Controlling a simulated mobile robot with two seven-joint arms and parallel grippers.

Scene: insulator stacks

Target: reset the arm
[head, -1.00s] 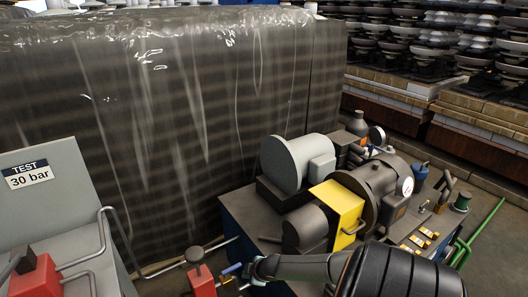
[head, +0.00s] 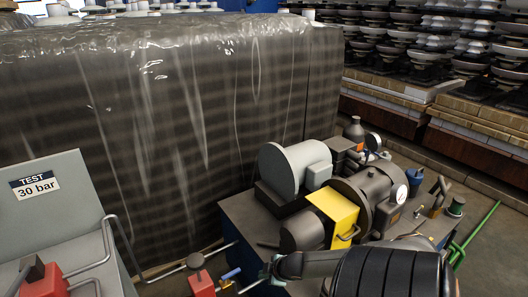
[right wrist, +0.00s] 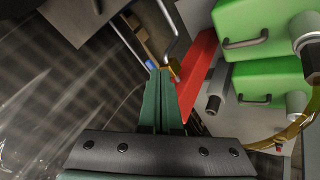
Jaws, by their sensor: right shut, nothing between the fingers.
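My right arm comes in at the bottom right of the head view. Its gripper (head: 268,270) points left, close to a small valve with a blue handle (head: 231,274) and a red block (head: 201,283). In the right wrist view, the teal fingers of the right gripper (right wrist: 162,75) lie together, shut and empty. Their tips appear in front of a red bar (right wrist: 200,72) and a small brass-coloured fitting (right wrist: 175,70); I cannot tell whether they touch. My left gripper is out of view.
A pump unit with a yellow guard (head: 333,216) stands beside the right arm. A grey panel marked TEST 30 bar (head: 60,205) is at left. A film-wrapped stack (head: 150,120) stands behind. Green boxes (right wrist: 250,85) show in the wrist view.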

